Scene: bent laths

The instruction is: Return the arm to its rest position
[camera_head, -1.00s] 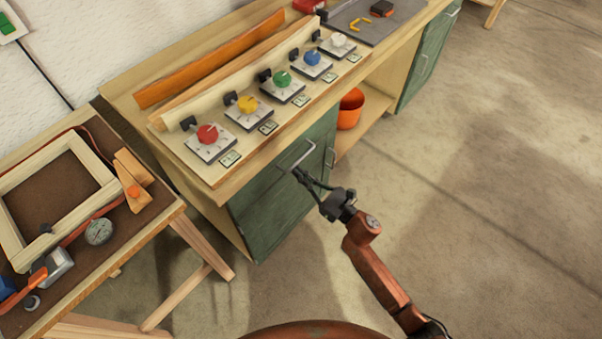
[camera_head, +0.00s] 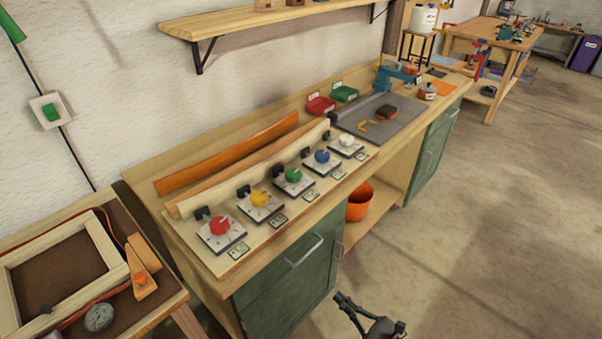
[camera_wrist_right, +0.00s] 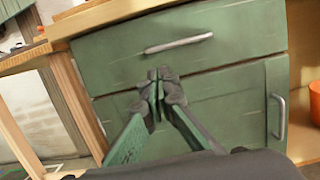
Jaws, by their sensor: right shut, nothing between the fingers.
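My right gripper (camera_head: 343,298) is at the bottom edge of the head view, in front of the green cabinet (camera_head: 290,297) and below the drawer handle (camera_head: 303,249). In the right wrist view its dark fingertips (camera_wrist_right: 158,84) are together with nothing between them. They point at the green cabinet front, with the horizontal drawer handle (camera_wrist_right: 179,44) above them and apart from them. The drawer front (camera_wrist_right: 120,55) looks flush with the cabinet. The rest of my right arm is cut off by the picture edge. My left gripper does not show.
The workbench carries a row of coloured knobs, including a red one (camera_head: 220,226), and an orange lath (camera_head: 228,153). An orange bucket (camera_head: 359,203) stands on the lower shelf. A side table with a wooden frame (camera_head: 62,232) is at left. The floor (camera_head: 480,210) at right is clear.

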